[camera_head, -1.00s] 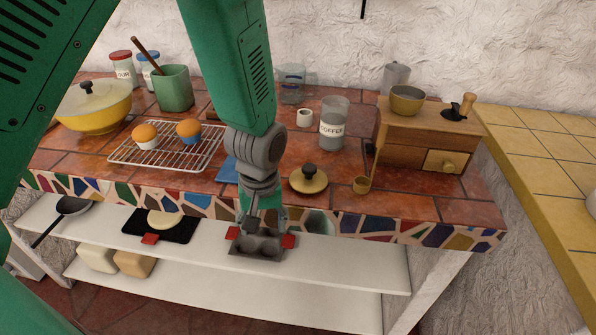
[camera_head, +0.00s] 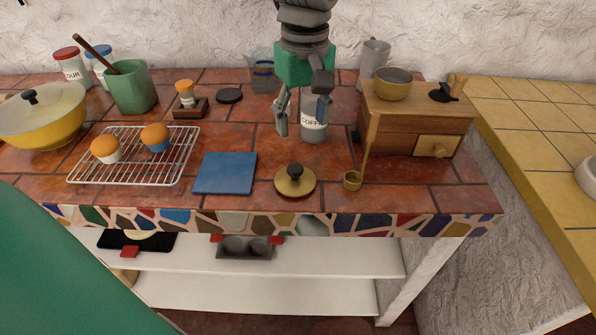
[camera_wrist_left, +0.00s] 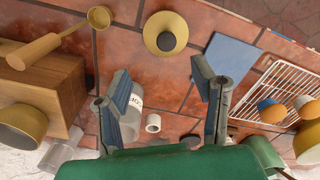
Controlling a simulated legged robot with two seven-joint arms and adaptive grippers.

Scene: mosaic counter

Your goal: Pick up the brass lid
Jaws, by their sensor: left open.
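The brass lid (camera_head: 295,181) is a round, flat disc with a black knob. It lies on the tiled counter near its front edge, right of the blue square. It also shows whole in the left wrist view (camera_wrist_left: 152,36), beyond my fingertips. My left gripper (camera_head: 302,116) is open and empty. In the head view it overlaps the coffee jar, farther back than the lid and apart from it. Its spread fingers show in the left wrist view (camera_wrist_left: 160,84). My right gripper is in neither view.
The glass coffee jar (camera_head: 314,128) is partly hidden behind my left gripper. A brass scoop (camera_head: 353,180) leans on the wooden grinder box (camera_head: 415,125) right of the lid. A blue square (camera_head: 225,173) and a wire rack (camera_head: 180,166) with two muffins lie left. Bare tiles surround the lid.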

